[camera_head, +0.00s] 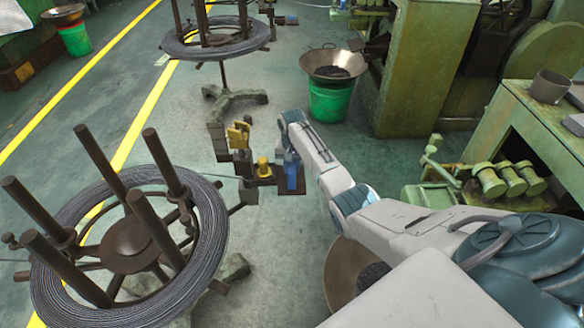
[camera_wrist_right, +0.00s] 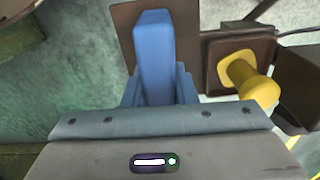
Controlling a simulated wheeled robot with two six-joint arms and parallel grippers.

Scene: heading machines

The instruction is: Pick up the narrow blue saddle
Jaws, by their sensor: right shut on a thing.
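The narrow blue saddle (camera_wrist_right: 154,55) stands upright in the middle of the right wrist view, between the blue fingers of my right gripper (camera_wrist_right: 158,88). The gripper is shut on it. In the head view the blue saddle (camera_head: 292,180) is small, at the right end of a dark brown holder (camera_head: 264,181). My right gripper (camera_head: 290,160) reaches it from above. Whether the saddle touches the holder or is clear of it cannot be told. My left gripper is not in view.
A yellow knobbed piece (camera_head: 262,167) stands beside the saddle; it also shows in the wrist view (camera_wrist_right: 252,82). A wire-coil stand (camera_head: 130,240) fills the lower left. A green bucket with a pan (camera_head: 330,98) stands behind. Green machinery (camera_head: 415,70) lies to the right.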

